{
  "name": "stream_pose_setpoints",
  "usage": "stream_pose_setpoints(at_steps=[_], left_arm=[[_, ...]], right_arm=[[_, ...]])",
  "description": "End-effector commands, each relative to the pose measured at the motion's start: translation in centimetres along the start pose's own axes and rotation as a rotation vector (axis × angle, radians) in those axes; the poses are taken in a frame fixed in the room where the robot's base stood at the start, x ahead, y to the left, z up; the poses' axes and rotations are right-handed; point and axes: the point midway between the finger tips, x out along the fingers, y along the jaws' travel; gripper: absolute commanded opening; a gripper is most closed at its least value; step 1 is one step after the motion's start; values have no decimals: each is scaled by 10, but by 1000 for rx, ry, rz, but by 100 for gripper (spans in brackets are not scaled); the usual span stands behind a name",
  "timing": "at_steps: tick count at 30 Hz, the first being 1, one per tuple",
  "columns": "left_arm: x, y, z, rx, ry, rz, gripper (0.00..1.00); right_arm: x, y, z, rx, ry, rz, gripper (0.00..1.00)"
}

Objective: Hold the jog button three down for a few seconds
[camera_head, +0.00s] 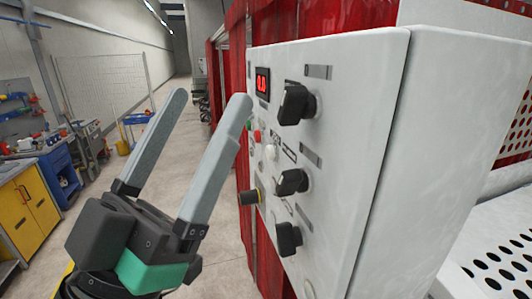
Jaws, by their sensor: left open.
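A white control box (365,150) stands on the right, its control face seen at a steep angle. The labels are too small to read, so I cannot tell which control is jog button three. My left gripper (210,99) is open and empty, left of the panel. Its right finger appears close to the small buttons and may hide some; I cannot tell whether it touches. My right gripper is out of view.
Red curtain-like panels (320,18) stand behind the box. Perforated white metal (500,262) lies at right. The floor (185,120) to the left is open, with a yellow cabinet (30,212) beyond.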

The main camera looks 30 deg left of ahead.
Motion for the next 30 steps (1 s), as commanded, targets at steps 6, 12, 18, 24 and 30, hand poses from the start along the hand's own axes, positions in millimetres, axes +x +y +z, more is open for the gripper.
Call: stream_pose_setpoints(at_steps=[6, 12, 18, 24, 30], left_arm=[[0, 0, 0, 0, 0, 0, 66], [0, 0, 0, 0, 0, 0, 30], [0, 0, 0, 0, 0, 0, 0], [0, 0, 0, 0, 0, 0, 0], [0, 0, 0, 0, 0, 0, 0]], right_arm=[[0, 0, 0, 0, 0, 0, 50], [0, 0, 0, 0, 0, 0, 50], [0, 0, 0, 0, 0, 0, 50], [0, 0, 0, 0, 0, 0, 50], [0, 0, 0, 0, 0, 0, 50]])
